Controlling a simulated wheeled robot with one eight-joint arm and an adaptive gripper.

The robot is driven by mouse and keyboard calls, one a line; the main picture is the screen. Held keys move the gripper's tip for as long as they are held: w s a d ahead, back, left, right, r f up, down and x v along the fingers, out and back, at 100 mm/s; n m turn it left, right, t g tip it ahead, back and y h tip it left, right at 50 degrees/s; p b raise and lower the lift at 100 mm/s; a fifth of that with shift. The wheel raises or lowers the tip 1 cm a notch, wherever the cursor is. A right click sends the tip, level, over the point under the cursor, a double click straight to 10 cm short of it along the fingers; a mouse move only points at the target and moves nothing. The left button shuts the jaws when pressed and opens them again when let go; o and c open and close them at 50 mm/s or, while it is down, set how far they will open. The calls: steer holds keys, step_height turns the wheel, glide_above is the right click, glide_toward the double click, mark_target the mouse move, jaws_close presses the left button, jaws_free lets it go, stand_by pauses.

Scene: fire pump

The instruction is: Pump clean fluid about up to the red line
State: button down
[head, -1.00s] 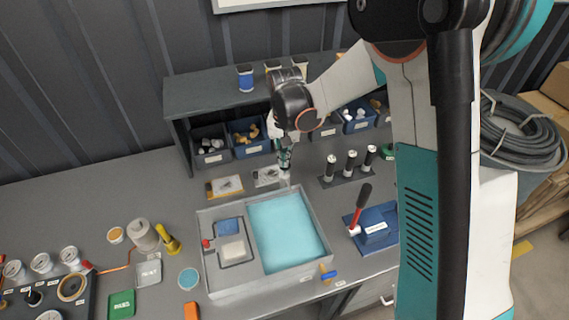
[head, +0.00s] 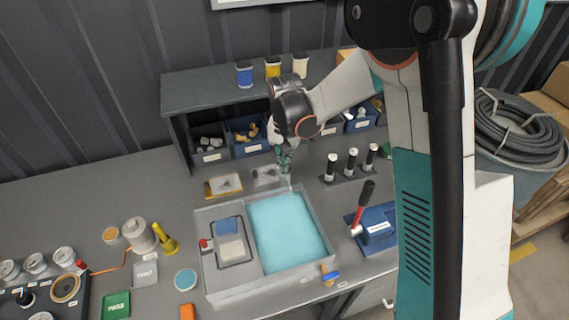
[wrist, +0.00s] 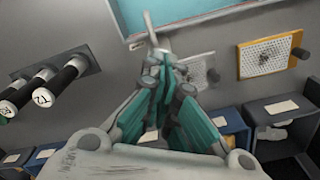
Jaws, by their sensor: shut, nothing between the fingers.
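A grey tray (head: 211,283) holds a pool of pale cyan fluid (head: 287,231) in its right part. A blue pump box (head: 374,228) with a red, black-gripped lever (head: 362,207) stands right of the tray. The lever leans up to the right. My gripper (head: 285,168) is over the bench at the tray's back edge, left of the lever and apart from it. In the wrist view my gripper (wrist: 163,62) has its teal fingers closed together, pointing toward a small grey fitting (wrist: 149,27) by the tray.
Behind are a shelf (head: 205,93) with cups and blue bins (head: 247,137). Several black-handled tools (head: 351,160) stand in a rack behind the pump. Two mesh plates (head: 224,185) lie behind the tray. Gauges (head: 35,263) and a yellow funnel (head: 166,241) are at left.

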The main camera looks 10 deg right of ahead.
steer(key=shift+r, duration=0.1)
steer(key=shift+r+p, duration=0.85)
steer(key=shift+r, duration=0.75)
steer(key=shift+f, duration=0.15)
steer(key=shift+f+b, duration=1.4)
steer(key=shift+f, duration=0.25)
steer(key=shift+r, duration=0.1)
steer(key=shift+r+p, duration=0.95)
steer(key=shift+r, duration=0.7)
steer(key=shift+f, duration=0.2)
